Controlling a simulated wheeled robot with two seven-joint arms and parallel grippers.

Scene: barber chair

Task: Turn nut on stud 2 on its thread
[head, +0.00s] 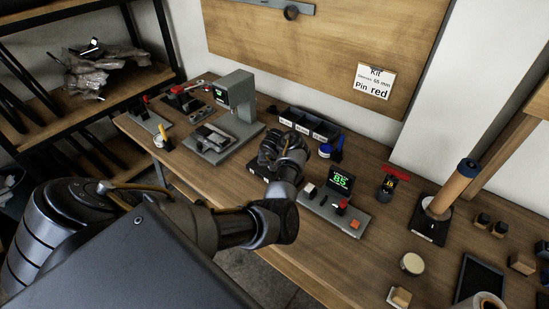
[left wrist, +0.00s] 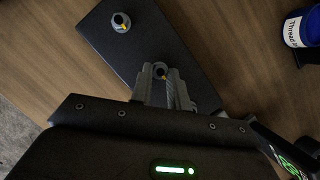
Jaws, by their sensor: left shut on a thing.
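In the left wrist view a dark flat plate (left wrist: 135,50) lies on the wooden table. A grey nut with a yellow mark (left wrist: 121,22) sits on one stud near its far end. Another nut with a yellow mark (left wrist: 161,70) is between the fingertips of my left gripper (left wrist: 162,78), which is shut on it over the plate. No stud numbers are readable. In the head view my left gripper (head: 268,160) points down at the plate (head: 257,168), and my wrist hides the nuts. My right gripper is in neither view.
A blue tub (left wrist: 302,30) labelled "Thread" stands right of the plate. In the head view a grey device reading 85 (head: 340,181) is close to the right of my arm. Black bins (head: 308,125) stand behind, and a grey press-like machine (head: 236,105) stands left.

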